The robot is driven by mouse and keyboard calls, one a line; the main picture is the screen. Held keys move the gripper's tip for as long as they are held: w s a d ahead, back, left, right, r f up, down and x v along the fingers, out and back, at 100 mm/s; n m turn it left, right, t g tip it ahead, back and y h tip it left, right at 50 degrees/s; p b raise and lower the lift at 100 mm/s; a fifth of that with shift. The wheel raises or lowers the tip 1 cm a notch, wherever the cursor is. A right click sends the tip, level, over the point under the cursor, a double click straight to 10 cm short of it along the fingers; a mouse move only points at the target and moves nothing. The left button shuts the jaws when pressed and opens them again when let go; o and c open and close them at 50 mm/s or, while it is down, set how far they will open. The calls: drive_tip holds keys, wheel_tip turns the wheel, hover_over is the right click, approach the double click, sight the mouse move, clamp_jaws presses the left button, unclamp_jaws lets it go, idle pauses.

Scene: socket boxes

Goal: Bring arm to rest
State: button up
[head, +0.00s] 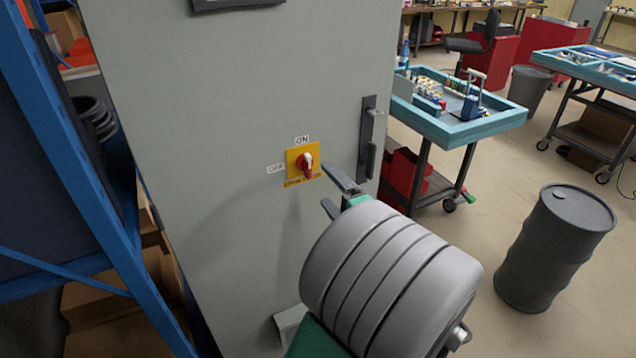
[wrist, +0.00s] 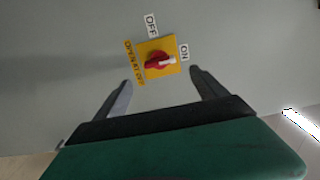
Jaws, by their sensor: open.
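My gripper (head: 336,192) is open and empty in front of the grey cabinet (head: 220,110). In the head view it is just below and right of a red rotary switch (head: 304,162) on a yellow plate (head: 292,171). The switch handle's white mark points up toward the ON label (head: 302,140); the OFF label (head: 275,169) is to its left. In the wrist view the switch (wrist: 158,62) shows beyond and between the two fingers (wrist: 160,88), with a gap, and its white mark points to ON. My thick grey arm link hides the cabinet's lower right part.
A black door handle (head: 368,140) is on the cabinet to the right of the switch. A blue shelf frame (head: 75,165) stands close on the left. A teal-topped workbench (head: 470,128) and a dark barrel (head: 555,245) stand on the right, with open floor between.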

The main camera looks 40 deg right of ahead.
drive_tip(key=w+a+f+n+g+y, duration=0.35)
drive_tip(key=a+f+n, duration=0.2)
drive_tip(key=a, duration=0.35)
drive_tip(key=w+a+f+n+g+y, duration=0.3)
drive_tip(key=w+a+f+n+y, duration=0.1)
drive_tip(key=a+n, duration=0.4)
drive_tip(key=s+a+n+g+h, duration=0.2)
drive_tip(key=s+a+n+g, duration=0.5)
drive_tip(key=a, duration=0.5)
drive_tip(key=shift+s+a+n, duration=0.2)
drive_tip(key=shift+s+n, duration=0.45)
drive_tip(key=shift+s, duration=0.6)
drive_tip(key=shift+h, duration=0.25)
